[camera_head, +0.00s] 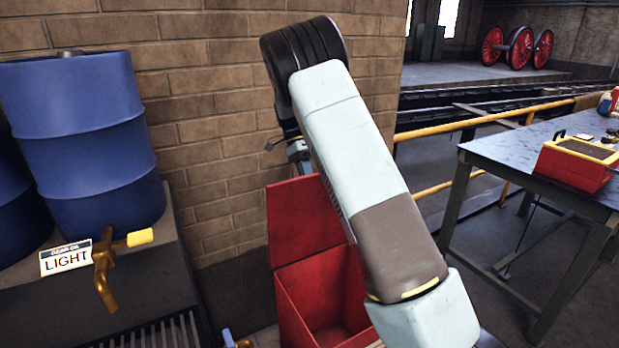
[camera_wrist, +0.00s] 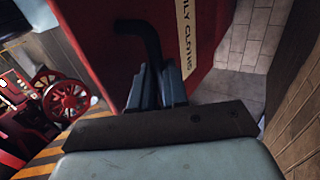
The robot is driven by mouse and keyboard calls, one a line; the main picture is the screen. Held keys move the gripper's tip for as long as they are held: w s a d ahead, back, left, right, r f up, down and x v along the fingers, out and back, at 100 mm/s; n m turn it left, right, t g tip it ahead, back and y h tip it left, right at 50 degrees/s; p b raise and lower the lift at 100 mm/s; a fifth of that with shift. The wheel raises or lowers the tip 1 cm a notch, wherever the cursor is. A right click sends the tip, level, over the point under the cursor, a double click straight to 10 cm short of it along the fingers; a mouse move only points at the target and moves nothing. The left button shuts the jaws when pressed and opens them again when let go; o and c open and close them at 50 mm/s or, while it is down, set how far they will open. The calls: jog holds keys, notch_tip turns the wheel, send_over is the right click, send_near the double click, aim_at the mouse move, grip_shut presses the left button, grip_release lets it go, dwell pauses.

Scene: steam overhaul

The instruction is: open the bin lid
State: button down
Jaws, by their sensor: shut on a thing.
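The red bin (camera_head: 292,310) stands on the floor by the brick wall, its inside showing from above. Its red lid (camera_head: 298,222) is raised steeply at the back, partly hidden by my arm. In the wrist view the lid (camera_wrist: 98,40) fills the upper middle and carries a pale label (camera_wrist: 187,38) reading "...ILY CLOTHS". My gripper (camera_wrist: 160,72) is shut on the black bent handle (camera_wrist: 143,32) of the lid. In the head view my gripper (camera_head: 299,152) shows only in part beside the lid's top edge.
Blue drums (camera_head: 90,140) with a brass tap (camera_head: 106,268) and a "LIGHT" sign (camera_head: 66,259) stand at left. A metal table (camera_head: 500,150) bearing a red box (camera_head: 577,163) is at right, before a yellow railing (camera_head: 490,120). The brick wall (camera_head: 215,130) is close behind the bin.

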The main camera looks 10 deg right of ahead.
jog(key=shift+a+f, duration=0.1)
jog(key=shift+a, duration=0.1)
jog(key=c, duration=1.1)
grip_release()
jog(key=shift+d, duration=0.3)
jog(key=shift+r, duration=0.2)
jog(key=v, duration=1.3)
jog(key=shift+w+r, duration=0.2)
jog(key=shift+r, duration=0.05)
jog(key=shift+r, duration=0.1)
